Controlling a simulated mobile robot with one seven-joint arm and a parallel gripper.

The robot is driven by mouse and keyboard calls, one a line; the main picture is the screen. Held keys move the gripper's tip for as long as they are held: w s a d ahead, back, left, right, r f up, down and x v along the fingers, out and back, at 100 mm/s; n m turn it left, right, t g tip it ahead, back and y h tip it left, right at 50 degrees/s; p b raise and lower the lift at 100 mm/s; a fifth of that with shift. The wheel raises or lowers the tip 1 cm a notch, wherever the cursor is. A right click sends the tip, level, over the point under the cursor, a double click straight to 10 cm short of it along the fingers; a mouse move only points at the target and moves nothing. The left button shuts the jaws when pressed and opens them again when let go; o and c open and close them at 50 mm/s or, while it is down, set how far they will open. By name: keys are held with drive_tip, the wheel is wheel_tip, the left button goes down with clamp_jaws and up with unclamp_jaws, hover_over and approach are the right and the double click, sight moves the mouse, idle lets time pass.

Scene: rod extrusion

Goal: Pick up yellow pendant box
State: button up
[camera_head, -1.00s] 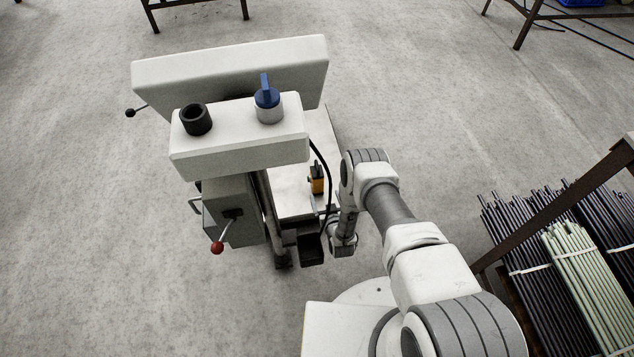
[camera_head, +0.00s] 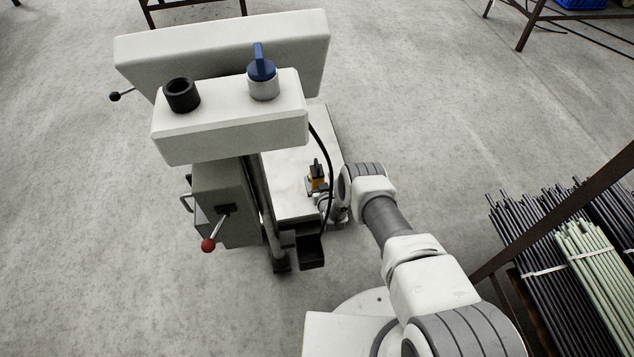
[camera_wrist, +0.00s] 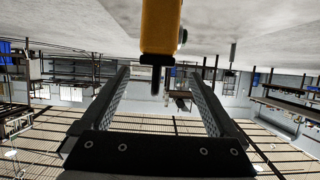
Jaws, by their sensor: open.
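The yellow pendant box (camera_head: 317,184) stands on the pale machine table, with a dark part on its top. In the wrist view the yellow box (camera_wrist: 160,28) is at the top middle, its dark end pointing down the picture between the finger lines. My gripper (camera_wrist: 160,72) is open, with one finger on each side of the box's line. In the head view my gripper (camera_head: 315,192) is right at the box, coming from the near right side. Whether a finger touches the box I cannot tell. My wrist hides part of the box's lower side.
The grey-white machine (camera_head: 232,118) with a red-knobbed lever (camera_head: 209,244) stands left of the box. A black cable (camera_head: 331,160) hangs close to the right of the box. Bundled rods (camera_head: 545,265) lie on a rack at the right.

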sight(319, 176)
drive_tip(key=b+x, duration=0.2)
drive_tip(key=x, duration=0.1)
drive_tip(key=shift+w+d+f, duration=0.15)
drive_tip(key=shift+w, duration=0.2)
drive_tip(key=shift+w+b, duration=0.35)
drive_tip(key=shift+w, duration=0.15)
clamp_jaws()
